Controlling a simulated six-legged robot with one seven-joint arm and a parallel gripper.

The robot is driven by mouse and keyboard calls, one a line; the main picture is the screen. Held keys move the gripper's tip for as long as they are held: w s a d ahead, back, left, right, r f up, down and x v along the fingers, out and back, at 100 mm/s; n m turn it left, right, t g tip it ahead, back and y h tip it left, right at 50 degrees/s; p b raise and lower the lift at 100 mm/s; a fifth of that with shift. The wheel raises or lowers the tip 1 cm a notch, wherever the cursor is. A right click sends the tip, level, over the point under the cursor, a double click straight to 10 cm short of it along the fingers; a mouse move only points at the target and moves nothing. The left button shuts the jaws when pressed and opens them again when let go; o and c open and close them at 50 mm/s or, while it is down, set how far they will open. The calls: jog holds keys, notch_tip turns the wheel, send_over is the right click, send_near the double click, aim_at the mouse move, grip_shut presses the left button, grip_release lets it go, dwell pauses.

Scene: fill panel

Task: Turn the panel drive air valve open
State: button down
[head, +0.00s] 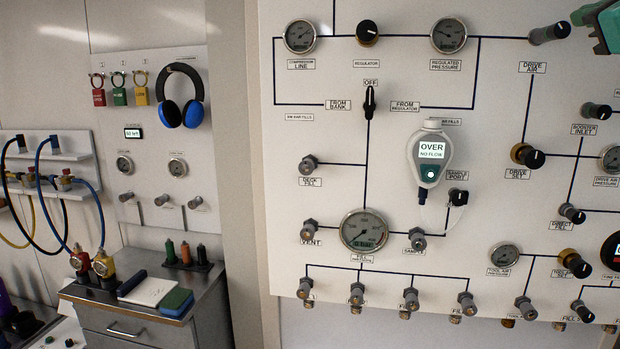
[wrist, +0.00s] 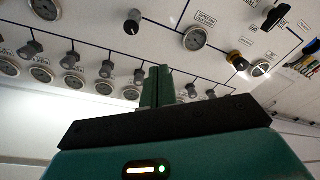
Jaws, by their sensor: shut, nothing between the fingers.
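The panel's drive air valve (head: 549,33) is a dark-tipped knob on a grey stem near the top right of the head view, just above its DRIVE AIR label (head: 532,68). I cannot tell it apart from other knobs in the wrist view. My gripper (wrist: 158,78) shows in the wrist view with its two green fingers together and nothing between them. A green and grey part of my gripper or arm (head: 603,25) enters the top right corner of the head view, right of the drive air valve and apart from it in the picture.
The white panel (head: 285,230) is crowded with knobs and gauges, including the drive set knob (head: 527,156) below the drive air valve. A grey sampling device (head: 431,155) reading OVER NO FLOW hangs mid-panel. A metal cabinet (head: 140,325) stands at left.

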jog(key=t, duration=0.1)
send_near(558, 31)
jog(key=f, duration=0.2)
jog(key=d+f+x, duration=0.1)
jog(key=x, duration=0.6)
jog(key=shift+w+m, duration=0.3)
jog(key=shift+d+r, duration=0.1)
dwell(0.4)
jog(key=shift+r, duration=0.25)
jog(key=shift+d+r+t, duration=0.1)
jog(key=shift+d+t, duration=0.15)
jog(key=shift+t, duration=0.05)
dwell(0.4)
jog(key=shift+s+d+r, duration=0.2)
jog(key=shift+d+r, duration=0.15)
jog(key=shift+d, duration=0.15)
jog(key=shift+r, duration=0.15)
dwell(0.3)
